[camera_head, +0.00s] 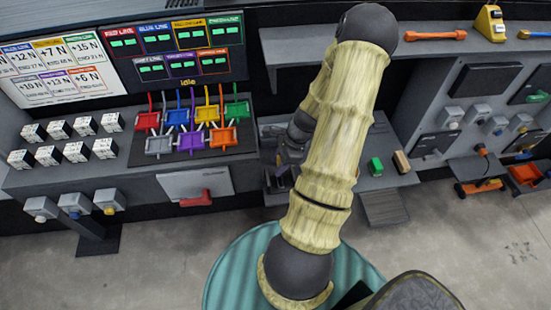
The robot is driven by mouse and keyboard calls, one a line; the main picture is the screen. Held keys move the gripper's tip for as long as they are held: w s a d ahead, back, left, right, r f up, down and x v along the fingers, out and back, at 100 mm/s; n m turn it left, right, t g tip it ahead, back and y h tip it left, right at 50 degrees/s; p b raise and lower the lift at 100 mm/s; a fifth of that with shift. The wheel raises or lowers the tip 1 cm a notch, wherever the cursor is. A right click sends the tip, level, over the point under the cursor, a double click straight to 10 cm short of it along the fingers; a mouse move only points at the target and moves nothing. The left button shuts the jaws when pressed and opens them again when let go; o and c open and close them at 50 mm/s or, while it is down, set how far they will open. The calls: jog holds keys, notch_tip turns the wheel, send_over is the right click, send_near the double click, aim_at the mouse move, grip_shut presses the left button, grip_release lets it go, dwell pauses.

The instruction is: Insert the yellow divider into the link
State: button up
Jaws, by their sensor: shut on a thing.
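My gripper (281,160) is small and partly hidden behind my own forearm, low over the bench left of the arm. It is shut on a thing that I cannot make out. Dark grey parts (278,183) stand on the bench just below it; the link may be among them, but I cannot tell it apart. I cannot clearly pick out the yellow divider. A green block (375,166) and a tan block (401,162) stand on the bench right of my arm, apart from the gripper.
Coloured trays (190,125) on a dark panel and several white boxes (60,140) stand to the left. A grey panel with a red handle (196,198) is at the bench front. A shelf (440,45) overhangs the right side.

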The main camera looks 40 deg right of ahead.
jog(key=shift+s+r, duration=0.1)
jog(key=shift+s, duration=0.3)
jog(key=shift+w+f+b, duration=0.1)
jog(key=shift+f+b, duration=1.85)
jog(key=shift+f, duration=1.05)
jog(key=shift+f+b, duration=0.4)
jog(key=shift+f, duration=0.4)
jog(key=o, duration=0.6)
jog(key=shift+w, duration=0.1)
jog(key=o, duration=0.5)
